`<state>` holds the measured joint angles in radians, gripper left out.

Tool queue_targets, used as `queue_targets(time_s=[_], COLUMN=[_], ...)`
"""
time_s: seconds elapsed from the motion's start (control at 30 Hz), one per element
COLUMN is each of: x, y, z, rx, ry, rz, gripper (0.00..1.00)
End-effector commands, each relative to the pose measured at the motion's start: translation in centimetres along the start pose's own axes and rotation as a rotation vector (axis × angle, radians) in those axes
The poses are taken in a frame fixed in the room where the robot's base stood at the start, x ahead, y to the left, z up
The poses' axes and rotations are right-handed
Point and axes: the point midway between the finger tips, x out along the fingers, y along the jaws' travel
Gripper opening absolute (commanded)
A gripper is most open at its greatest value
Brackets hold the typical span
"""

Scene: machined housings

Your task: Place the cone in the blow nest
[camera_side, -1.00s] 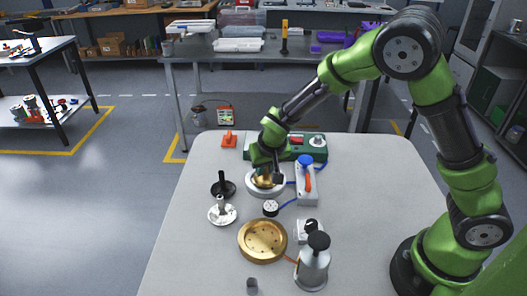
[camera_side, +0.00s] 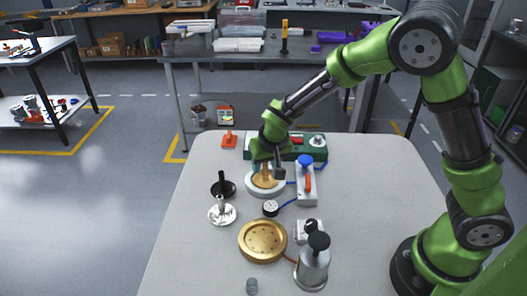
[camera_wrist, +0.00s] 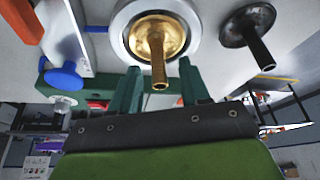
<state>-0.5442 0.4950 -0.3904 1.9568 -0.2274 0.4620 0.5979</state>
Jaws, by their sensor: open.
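The cone is a brass-coloured flared piece with a narrow stem (camera_side: 266,178). It sits stem up inside the pale ring of the blow nest (camera_side: 252,188). The wrist view shows the cone (camera_wrist: 157,38) within the round nest (camera_wrist: 120,22), with its stem pointing toward the camera. My gripper (camera_side: 266,168) is directly above the nest, with its fingers apart on either side of the stem. In the wrist view the green fingers of my gripper (camera_wrist: 157,85) stand clear of the stem on both sides. The underside of the cone is hidden.
A grey box with an orange lever and blue knob (camera_side: 307,182) stands close right of the nest. A dark flared piece (camera_side: 222,187) and a silver one (camera_side: 222,213) stand left. The table's left front is clear.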

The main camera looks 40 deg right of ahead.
Motion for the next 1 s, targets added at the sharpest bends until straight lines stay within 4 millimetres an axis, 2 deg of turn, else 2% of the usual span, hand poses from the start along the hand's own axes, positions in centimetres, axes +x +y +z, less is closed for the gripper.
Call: queue_targets(time_s=[0.1,0.3,0.4,0.6,0.67,0.77,1.0], x=[-2.9,-7.0,-8.5,-10.2,-11.0,-13.3,-20.8], y=[-0.2,-0.1,-0.1,0.4,0.9,2.7,7.5], z=[0.0,0.0,0.0,0.1,0.3,0.9,4.8], rx=[-0.001,0.0,-0.001,0.008,0.02,0.054,0.087], ry=[0.003,0.002,0.001,-0.005,-0.016,-0.038,-0.011], rz=[-0.006,-0.005,-0.004,-0.011,-0.032,-0.099,-0.302], gripper=[0.46,0.46,0.46,0.46,0.46,0.46,0.46])
